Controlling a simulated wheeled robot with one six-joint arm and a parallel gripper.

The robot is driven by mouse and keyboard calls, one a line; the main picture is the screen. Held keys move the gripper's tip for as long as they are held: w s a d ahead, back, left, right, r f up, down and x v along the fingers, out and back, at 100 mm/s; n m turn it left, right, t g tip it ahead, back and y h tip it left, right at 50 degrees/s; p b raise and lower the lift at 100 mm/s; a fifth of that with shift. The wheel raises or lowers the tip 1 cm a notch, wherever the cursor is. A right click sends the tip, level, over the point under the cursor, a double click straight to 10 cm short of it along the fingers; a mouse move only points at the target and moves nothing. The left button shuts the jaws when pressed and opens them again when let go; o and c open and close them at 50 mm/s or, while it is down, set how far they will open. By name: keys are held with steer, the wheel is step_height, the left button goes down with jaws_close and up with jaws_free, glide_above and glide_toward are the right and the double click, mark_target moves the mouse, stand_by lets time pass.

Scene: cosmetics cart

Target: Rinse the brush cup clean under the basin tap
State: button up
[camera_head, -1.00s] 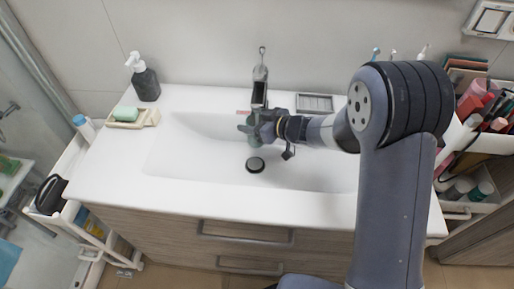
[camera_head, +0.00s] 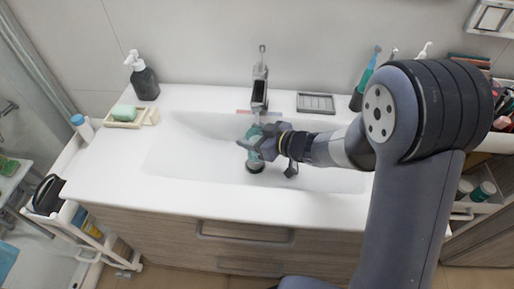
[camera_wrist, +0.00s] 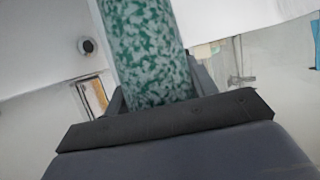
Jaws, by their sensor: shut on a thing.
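My gripper (camera_head: 256,146) is shut on a green-and-white speckled cup (camera_wrist: 145,50), held inside the basin. The cup also shows in the head view (camera_head: 252,134), partly covered by the fingers; its tilt and its inside cannot be made out. In the wrist view the cup's speckled side fills the middle, and its far end is cut off by the frame. The tap (camera_head: 260,88) stands at the basin's back edge, behind and slightly above the cup in the picture. I cannot tell whether water runs from it.
The white basin (camera_head: 190,155) has a dark drain (camera_head: 255,169) just below the cup. A soap dispenser (camera_head: 144,80) and a green soap (camera_head: 124,114) on a tray stand at left. A grey dish (camera_head: 315,102) and upright toothbrushes (camera_head: 371,67) are at right.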

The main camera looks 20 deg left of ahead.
steer(key=s+d+r+p, duration=0.2)
steer(key=s+r+p, duration=0.2)
steer(key=r, duration=0.2)
steer(key=shift+s, duration=0.2)
stand_by(0.4)
stand_by(0.8)
